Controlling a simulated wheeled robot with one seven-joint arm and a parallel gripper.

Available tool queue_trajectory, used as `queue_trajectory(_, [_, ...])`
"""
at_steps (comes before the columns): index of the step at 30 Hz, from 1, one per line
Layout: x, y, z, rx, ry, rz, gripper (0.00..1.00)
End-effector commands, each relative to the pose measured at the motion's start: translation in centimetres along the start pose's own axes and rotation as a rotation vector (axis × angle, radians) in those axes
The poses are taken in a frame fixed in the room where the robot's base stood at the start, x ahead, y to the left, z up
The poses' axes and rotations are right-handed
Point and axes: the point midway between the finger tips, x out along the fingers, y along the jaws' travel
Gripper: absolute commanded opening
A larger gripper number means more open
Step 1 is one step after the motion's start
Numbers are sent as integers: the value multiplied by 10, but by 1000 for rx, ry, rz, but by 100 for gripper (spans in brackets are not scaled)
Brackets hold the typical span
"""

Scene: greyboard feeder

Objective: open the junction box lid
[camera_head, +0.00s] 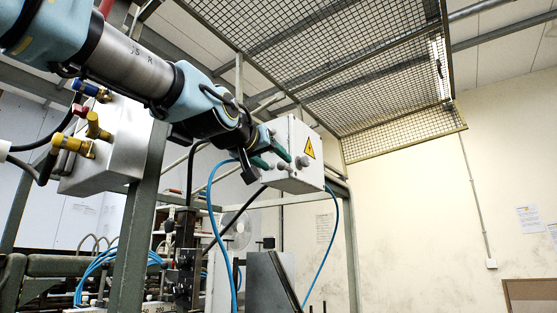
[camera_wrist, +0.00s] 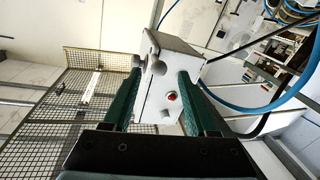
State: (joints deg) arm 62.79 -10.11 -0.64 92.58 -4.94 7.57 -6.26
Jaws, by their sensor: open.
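The junction box (camera_head: 296,173) is a pale grey-white box with a yellow warning triangle on its right face, high on a metal frame. Its lid looks shut, though the seam is too small to make out. In the wrist view the box (camera_wrist: 178,62) stands ahead, between and beyond the two green fingers. A red button and several grey knobs show on its near face. My gripper (camera_head: 274,160) is open in front of the box's left side, and it also shows in the wrist view (camera_wrist: 160,77). I cannot tell whether a fingertip touches the box.
Blue hoses (camera_head: 213,205) hang below and beside the box. A metal post (camera_head: 138,220) and another grey box (camera_head: 118,140) with coloured valves stand on the left. A mesh guard (camera_head: 350,60) hangs overhead. The space right of the box, toward the wall, is open.

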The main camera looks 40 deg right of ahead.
Motion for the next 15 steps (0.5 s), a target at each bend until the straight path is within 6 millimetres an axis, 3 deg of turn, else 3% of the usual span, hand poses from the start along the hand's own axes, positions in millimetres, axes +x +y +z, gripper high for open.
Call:
queue_trajectory(6, [34, 1, -3, 0, -1, 0, 58])
queue_trajectory(15, [47, 0, 0, 0, 1, 0, 58])
